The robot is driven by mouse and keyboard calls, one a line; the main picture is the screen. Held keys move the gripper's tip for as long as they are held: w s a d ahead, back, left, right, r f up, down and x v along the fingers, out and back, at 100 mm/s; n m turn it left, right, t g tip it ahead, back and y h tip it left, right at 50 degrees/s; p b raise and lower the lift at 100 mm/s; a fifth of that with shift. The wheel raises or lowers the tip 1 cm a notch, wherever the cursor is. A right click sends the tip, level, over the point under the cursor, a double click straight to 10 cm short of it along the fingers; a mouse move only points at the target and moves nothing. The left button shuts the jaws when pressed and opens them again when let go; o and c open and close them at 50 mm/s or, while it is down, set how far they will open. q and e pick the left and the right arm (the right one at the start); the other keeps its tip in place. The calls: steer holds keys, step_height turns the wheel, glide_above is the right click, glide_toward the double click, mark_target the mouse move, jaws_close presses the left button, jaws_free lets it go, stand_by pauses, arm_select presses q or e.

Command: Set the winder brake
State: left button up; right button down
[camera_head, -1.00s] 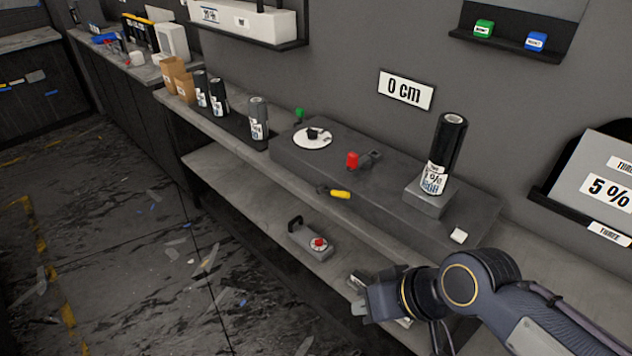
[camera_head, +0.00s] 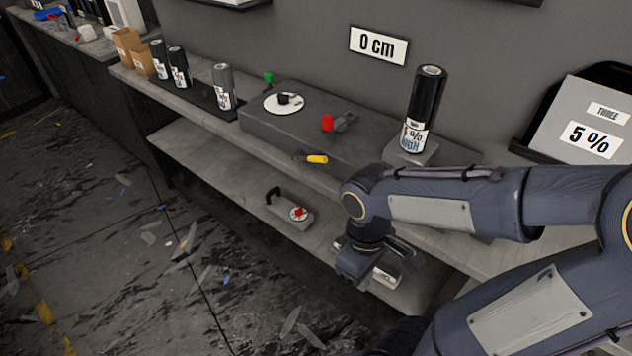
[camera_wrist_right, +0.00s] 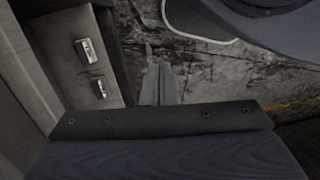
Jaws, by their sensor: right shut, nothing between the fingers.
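The winder is a long grey box (camera_head: 262,122) on the bench. It carries a white dial with a black knob (camera_head: 284,101), a red knob (camera_head: 328,123) beside a dark lever part (camera_head: 345,121), and a yellow handle (camera_head: 316,159) on its front side. Which of these is the brake is not labelled. A dark film roll (camera_head: 425,108) stands upright on a block at its right end. My right gripper (camera_head: 357,276) is shut and empty, low in front of the lower shelf, apart from the winder. Its closed fingers (camera_wrist_right: 158,85) point toward the floor in the wrist view. My left gripper is out of view.
The lower shelf (camera_head: 213,156) holds a grey device with a red button (camera_head: 298,213) and metal pieces (camera_wrist_right: 88,50) near my gripper. Rolls (camera_head: 222,87) and brown boxes (camera_head: 127,47) stand at left. The littered floor at left is open.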

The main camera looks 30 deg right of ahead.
steer(key=w+d+f+n+g+h+b, duration=0.2)
steer(key=d+f+n+g+h+b, duration=0.15)
steer(key=d+f+n+h, duration=0.35)
steer(key=w+d+f+n+t+h+b, duration=0.1)
steer(key=w+d+n+t+h+b, duration=0.15)
steer(key=w+n+h, duration=0.5)
steer(key=w+a+f+n+t+h+b, duration=0.1)
steer(key=w+a+n+t+h, duration=0.1)
steer(key=w+a+n+t, duration=0.2)
steer(key=w+a+f+n+t+h, duration=0.2)
steer(key=w+a+n+t, duration=0.3)
steer(key=t, duration=0.8)
steer(key=w+n, duration=0.3)
steer(key=n, duration=0.1)
steer(key=shift+w+a+h+b, duration=0.3)
steer(key=shift+h+b, duration=0.05)
steer(key=shift+d+n, duration=0.1)
steer(key=shift+n, duration=0.15)
